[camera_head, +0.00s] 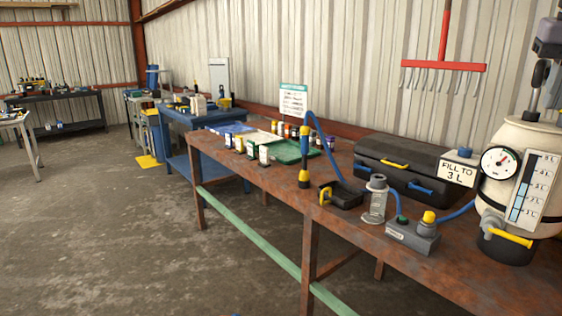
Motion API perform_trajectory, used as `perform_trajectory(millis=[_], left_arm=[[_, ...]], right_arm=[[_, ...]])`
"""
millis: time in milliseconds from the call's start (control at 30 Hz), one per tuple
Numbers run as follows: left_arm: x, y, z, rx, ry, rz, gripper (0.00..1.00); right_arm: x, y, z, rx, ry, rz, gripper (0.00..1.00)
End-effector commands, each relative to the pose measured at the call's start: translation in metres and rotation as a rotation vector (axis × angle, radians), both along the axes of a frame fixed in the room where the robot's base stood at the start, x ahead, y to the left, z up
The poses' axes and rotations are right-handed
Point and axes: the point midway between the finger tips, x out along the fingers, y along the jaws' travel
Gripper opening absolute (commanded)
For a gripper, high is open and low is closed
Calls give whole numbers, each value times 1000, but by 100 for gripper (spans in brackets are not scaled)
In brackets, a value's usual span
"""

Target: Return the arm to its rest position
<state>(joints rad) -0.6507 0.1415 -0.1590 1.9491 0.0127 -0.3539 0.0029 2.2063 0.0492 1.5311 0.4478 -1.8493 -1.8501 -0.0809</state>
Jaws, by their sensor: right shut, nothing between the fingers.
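My right gripper (537,100) shows at the far right edge, with its grey and black parts above and partly in front of the cream tank (508,140). Its fingers are shut and hold nothing. I cannot tell whether its tips touch the tank top. The right frame edge cuts off part of the arm. My left gripper is not in view.
The rusty workbench (345,220) carries a black toolbox (400,160), a grey pump-like box (412,236), a clear cylinder (376,202) and a green tray (290,152). A blue hose (328,150) arcs above it. A red rake (443,66) hangs behind.

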Motion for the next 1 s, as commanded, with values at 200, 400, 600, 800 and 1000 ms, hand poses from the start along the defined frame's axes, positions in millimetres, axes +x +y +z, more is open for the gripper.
perform_trajectory(millis=[200,400,600,800,1000], left_arm=[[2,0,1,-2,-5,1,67],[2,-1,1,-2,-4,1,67],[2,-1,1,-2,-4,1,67],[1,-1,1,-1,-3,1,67],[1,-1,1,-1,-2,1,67]], right_arm=[[29,-49,-120,-32,62,-141,0],[30,-95,-214,-124,79,-251,0],[17,-136,-289,-268,71,-317,0],[0,-167,-345,-439,36,-320,0],[-13,-181,-386,-611,-27,-251,0]])
